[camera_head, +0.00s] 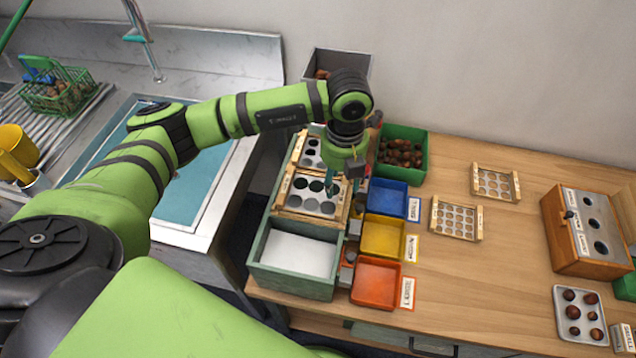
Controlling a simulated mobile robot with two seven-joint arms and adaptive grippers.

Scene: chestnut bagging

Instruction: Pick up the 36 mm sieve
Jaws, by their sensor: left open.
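Several wooden-framed sieves are in the head view, and their size marks are too small to read, so I cannot tell which is the 36 mm one. One sieve with large holes (312,207) lies on top of the green wooden box (290,282). Another large-holed sieve (308,153) sits just behind it, partly hidden by my arm. Two sieves with smaller holes lie on the table to the right, a nearer one (456,219) and a farther one (494,184). My left gripper (343,189) is open, pointing down over the right side of the front large-holed sieve. Whether it touches the sieve is unclear.
Blue (388,197), yellow (383,236) and red (376,282) bins stand right of the box. A green crate of chestnuts (416,137) is behind them. A wooden block with holes (588,232) and a chestnut tray (566,330) are at right.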

